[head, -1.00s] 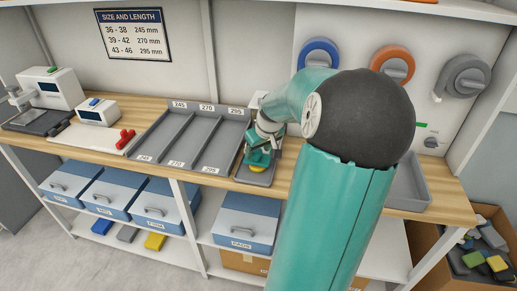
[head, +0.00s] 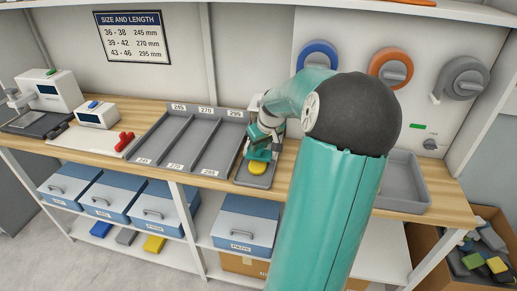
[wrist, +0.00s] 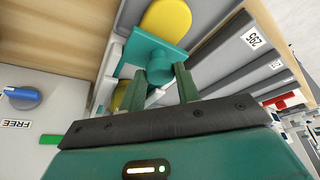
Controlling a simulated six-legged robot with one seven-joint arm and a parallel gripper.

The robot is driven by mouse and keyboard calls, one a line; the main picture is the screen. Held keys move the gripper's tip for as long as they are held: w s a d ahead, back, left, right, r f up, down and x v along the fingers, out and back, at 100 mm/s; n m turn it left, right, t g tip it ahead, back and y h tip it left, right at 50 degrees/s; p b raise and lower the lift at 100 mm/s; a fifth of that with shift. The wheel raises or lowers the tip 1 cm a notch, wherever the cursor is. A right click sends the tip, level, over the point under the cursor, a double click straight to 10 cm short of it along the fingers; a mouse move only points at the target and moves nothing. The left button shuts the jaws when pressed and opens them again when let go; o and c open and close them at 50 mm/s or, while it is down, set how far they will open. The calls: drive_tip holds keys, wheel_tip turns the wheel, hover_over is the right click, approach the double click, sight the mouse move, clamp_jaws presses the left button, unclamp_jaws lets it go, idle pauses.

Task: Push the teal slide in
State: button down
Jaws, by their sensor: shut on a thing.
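The teal slide (wrist: 147,50) shows in the wrist view as a flat plate with a round knob. The fingers of my gripper (wrist: 156,88) stand on both sides of the knob and are shut on it. A yellow pad (wrist: 168,20) lies just beyond the plate's edge. In the head view the slide (head: 259,153) sits on a small grey base (head: 253,181), behind the yellow pad (head: 258,168). My gripper (head: 265,135) is over the slide there, and my wrist partly hides it.
A grey rack (head: 167,137) with channels marked 245, 270 and 295 stands close on the left. A grey tray (head: 418,200) is on the right of the wooden bench. Blue, orange and grey dials are on the wall panel behind. Blue drawers (head: 247,220) are below.

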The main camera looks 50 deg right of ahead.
drive_tip(key=shift+r, duration=0.1)
drive_tip(key=c, duration=1)
unclamp_jaws()
drive_tip(key=v, duration=1.3)
drive_tip(key=shift+s+r, duration=0.15)
drive_tip(key=shift+r, duration=0.2)
drive_tip(key=shift+c, duration=0.3)
